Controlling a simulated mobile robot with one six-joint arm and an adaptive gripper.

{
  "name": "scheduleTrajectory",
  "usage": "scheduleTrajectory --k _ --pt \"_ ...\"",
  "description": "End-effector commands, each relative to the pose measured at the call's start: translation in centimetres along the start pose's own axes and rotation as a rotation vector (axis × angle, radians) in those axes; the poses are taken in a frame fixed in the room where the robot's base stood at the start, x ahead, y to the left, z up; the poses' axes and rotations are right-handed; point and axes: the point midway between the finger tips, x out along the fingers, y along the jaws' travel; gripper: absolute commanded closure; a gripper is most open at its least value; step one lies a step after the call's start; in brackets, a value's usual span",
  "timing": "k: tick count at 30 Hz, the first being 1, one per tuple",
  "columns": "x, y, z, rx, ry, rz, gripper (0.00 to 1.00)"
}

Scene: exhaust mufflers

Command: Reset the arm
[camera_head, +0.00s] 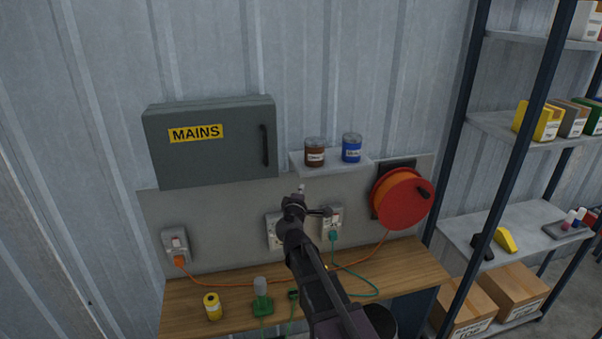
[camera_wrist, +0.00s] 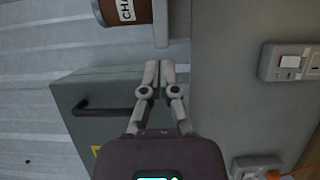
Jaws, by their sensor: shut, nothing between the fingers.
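My arm reaches up from the bottom of the head view over the bench. My gripper (camera_head: 301,191) is in front of the back panel, below the small shelf with jars. In the wrist view my gripper (camera_wrist: 160,66) has both fingertips together with nothing between them. The wrist view is turned sideways, and the fingertips point toward the shelf edge there. Whether they touch it I cannot tell.
A grey MAINS box (camera_head: 210,142) hangs at left. Brown (camera_head: 315,153) and blue (camera_head: 352,148) jars stand on the small shelf (camera_head: 330,169). An orange cable reel (camera_head: 403,198) is at right. Sockets, cables and a yellow canister (camera_head: 212,306) are around the wooden bench (camera_head: 410,268).

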Motion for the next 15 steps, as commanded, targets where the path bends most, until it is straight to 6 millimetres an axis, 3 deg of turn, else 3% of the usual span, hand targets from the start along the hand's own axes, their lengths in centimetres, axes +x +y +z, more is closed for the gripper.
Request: scheduleTrajectory --k 5,8,15 --pt "-0.2 -1.1 2.4 0.058 -0.063 -0.032 1.0" --pt "-0.6 -2.3 4.8 0.123 -0.132 -0.071 1.0" --pt "-2.9 -7.5 12.6 0.348 -0.377 -0.233 1.0"
